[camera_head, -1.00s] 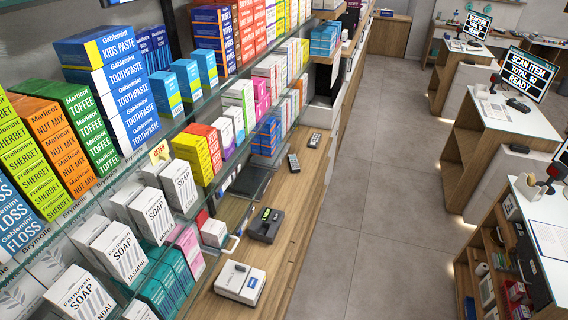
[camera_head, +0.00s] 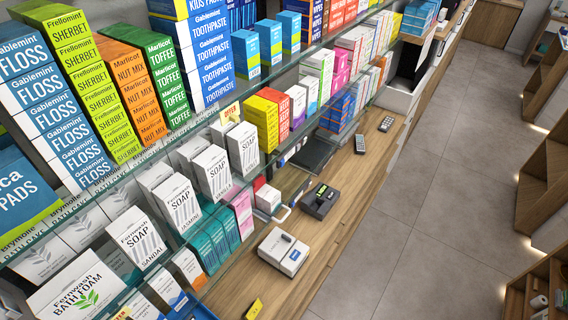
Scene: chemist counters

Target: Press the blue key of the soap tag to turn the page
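White soap boxes stand on the glass shelf at the left: a front sandalwood-looking one (camera_head: 138,240), a jasmine one (camera_head: 183,208) and others behind (camera_head: 213,176). A second, partly cut-off offer tag (camera_head: 124,312) shows at the bottom edge. I cannot make out a soap tag with a blue key. My gripper is not in view.
The glass shelf edge (camera_head: 330,57) runs diagonally across the view. The grey floor (camera_head: 440,180) at the right is clear.

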